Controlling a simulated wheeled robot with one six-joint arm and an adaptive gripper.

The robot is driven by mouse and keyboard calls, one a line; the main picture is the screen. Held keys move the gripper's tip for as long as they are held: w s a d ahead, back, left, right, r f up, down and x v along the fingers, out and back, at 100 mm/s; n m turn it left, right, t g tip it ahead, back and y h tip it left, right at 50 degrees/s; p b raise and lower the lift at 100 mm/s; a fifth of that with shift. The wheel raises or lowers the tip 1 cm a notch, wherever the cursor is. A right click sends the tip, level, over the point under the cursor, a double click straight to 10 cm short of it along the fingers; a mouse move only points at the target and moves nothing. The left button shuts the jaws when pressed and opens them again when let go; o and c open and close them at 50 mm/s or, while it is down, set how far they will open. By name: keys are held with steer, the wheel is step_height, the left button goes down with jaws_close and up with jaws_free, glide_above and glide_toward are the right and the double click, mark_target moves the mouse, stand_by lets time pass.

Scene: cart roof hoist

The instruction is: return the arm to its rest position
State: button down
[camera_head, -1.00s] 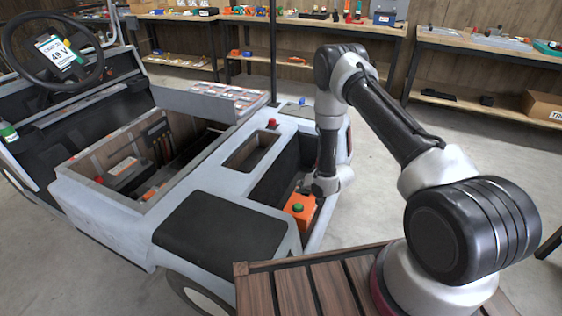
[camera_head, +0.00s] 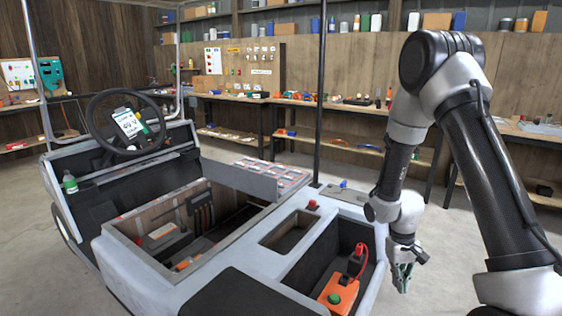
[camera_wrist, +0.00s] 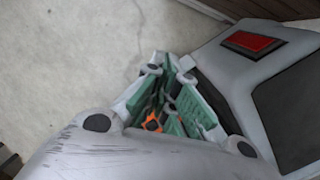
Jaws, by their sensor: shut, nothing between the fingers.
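My arm is raised at the right of the head view. My gripper (camera_head: 402,280) hangs fingers down just right of the cart's rear side wall, apart from it. Its green-padded fingers are shut and empty; they also show in the wrist view (camera_wrist: 175,95), over pale floor beside the cart. The cart (camera_head: 225,262) is grey-white with open compartments. An orange box (camera_head: 338,294) with a green button lies in its right compartment, with a red connector (camera_head: 356,263) standing at its far end.
The cart's black post (camera_head: 321,100) rises left of my arm. The red light (camera_wrist: 253,43) on the cart body is close to my gripper in the wrist view. Workbenches (camera_head: 290,101) line the back wall. The concrete floor between is clear.

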steer(key=s+r+t, duration=0.2)
steer(key=s+r, duration=0.4)
steer(key=r, duration=0.6)
steer(key=s+d+r+t, duration=0.1)
steer(key=s+r, duration=0.5)
steer(key=r, duration=0.6)
steer(key=s+r+m+t, duration=0.1)
steer(key=s+r+t, duration=0.2)
steer(key=r, duration=0.9)
steer(key=s, duration=0.3)
steer(key=shift+s+d+r+y, duration=0.2)
steer(key=shift+s+d+y, duration=0.15)
steer(key=shift+d+y, duration=0.05)
